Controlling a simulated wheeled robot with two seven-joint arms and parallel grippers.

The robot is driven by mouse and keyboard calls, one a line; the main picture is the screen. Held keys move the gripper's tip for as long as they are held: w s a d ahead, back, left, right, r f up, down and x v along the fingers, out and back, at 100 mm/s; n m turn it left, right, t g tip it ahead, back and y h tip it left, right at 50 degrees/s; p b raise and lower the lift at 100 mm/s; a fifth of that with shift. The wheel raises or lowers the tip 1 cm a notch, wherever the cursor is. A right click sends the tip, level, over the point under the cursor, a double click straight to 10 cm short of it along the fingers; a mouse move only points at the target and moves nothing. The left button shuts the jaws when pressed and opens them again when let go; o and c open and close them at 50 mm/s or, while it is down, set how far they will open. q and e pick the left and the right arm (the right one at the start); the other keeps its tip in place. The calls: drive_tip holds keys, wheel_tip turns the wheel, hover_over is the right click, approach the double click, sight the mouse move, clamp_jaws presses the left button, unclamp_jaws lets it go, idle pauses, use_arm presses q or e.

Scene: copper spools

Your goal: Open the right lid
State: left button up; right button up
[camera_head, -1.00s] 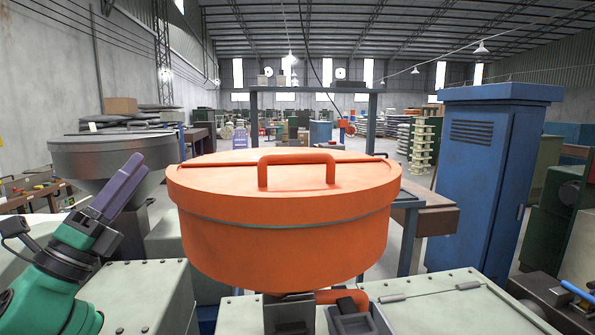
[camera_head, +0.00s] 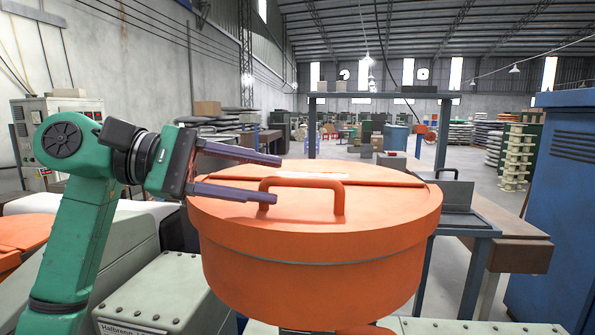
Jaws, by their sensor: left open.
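A round orange tub (camera_head: 310,275) stands in the middle of the head view. Its orange lid (camera_head: 390,210) lies flat and closed on top, with a seam across the back part. An arched orange handle (camera_head: 340,198) stands on the lid. My left gripper (camera_head: 278,179) reaches in from the left, with its fingers open and pointing right. The lower finger overlaps the handle's left post in the picture; the upper finger lies beyond the handle. I cannot tell whether either finger touches it. My right gripper is out of view.
Part of another orange container (camera_head: 22,233) shows at the lower left. A blue cabinet (camera_head: 560,210) stands at the right edge. A blue-framed table (camera_head: 460,228) with a dark panel is behind the tub. Pale machine housings (camera_head: 165,295) sit in front.

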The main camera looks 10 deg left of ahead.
sight(279, 180)
use_arm(q)
drive_tip(key=x, duration=0.2)
drive_tip(key=p+x, duration=0.1)
drive_tip(key=x, duration=0.2)
drive_tip(key=shift+s+d+r, duration=0.1)
drive_tip(key=shift+d+r, duration=0.1)
drive_tip(key=shift+d, duration=0.15)
drive_tip(key=shift+f, duration=0.1)
drive_tip(key=shift+a, duration=0.25)
drive_tip(key=shift+d, duration=0.1)
clamp_jaws()
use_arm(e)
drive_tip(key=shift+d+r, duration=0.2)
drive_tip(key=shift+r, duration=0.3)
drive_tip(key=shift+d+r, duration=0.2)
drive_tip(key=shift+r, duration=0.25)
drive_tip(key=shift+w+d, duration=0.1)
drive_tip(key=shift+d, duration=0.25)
